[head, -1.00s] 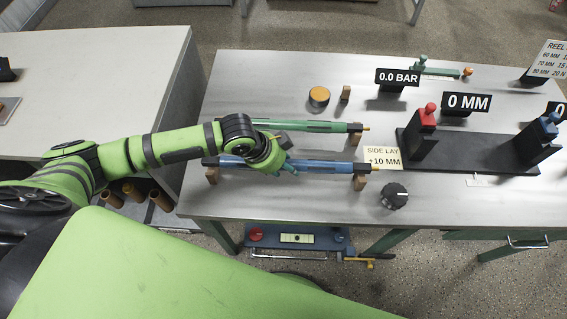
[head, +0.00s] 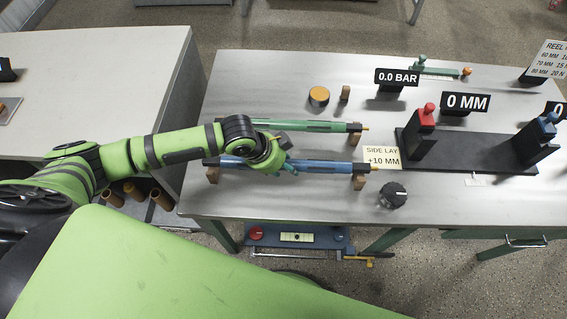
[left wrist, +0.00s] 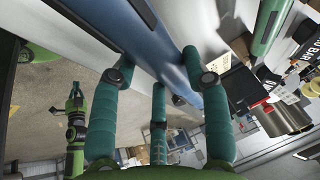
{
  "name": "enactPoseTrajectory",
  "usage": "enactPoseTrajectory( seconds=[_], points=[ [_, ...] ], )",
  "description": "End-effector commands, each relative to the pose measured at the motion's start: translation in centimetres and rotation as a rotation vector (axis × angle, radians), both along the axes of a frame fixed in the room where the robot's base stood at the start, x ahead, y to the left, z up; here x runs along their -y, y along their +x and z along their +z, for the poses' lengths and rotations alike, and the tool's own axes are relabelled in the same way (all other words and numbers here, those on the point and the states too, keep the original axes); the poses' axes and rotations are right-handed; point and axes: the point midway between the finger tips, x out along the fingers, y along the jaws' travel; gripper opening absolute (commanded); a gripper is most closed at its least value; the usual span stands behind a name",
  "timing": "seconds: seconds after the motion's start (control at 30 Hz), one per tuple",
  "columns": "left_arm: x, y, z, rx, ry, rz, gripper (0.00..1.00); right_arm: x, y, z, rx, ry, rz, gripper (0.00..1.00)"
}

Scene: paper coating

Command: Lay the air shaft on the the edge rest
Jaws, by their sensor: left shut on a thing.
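The blue air shaft (head: 325,167) lies level along the table's front edge, with dark ends and an orange tip at right. One wooden rest (head: 359,182) is under its right end and another (head: 212,175) under its left end. I cannot tell whether it touches them. My left gripper (head: 285,167) is shut on the shaft near its middle, from above. In the left wrist view the teal fingers (left wrist: 157,90) straddle the blue shaft (left wrist: 207,105).
A green shaft (head: 320,126) lies parallel just behind. A side lay card (head: 382,158), a black knob (head: 393,195) and a dark base with red (head: 424,120) and blue (head: 540,130) topped posts are to the right. An orange-topped disc (head: 319,96) stands behind.

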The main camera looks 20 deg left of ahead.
Motion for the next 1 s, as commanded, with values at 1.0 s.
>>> enactPoseTrajectory(
  seconds=[1.0],
  points=[
    [0.1, 0.1, -2.2, 0.005, -0.004, 0.000, 0.00, 0.0, 0.0, -1.0, 0.001, 0.001, 0.001, 0.00]
  ],
)
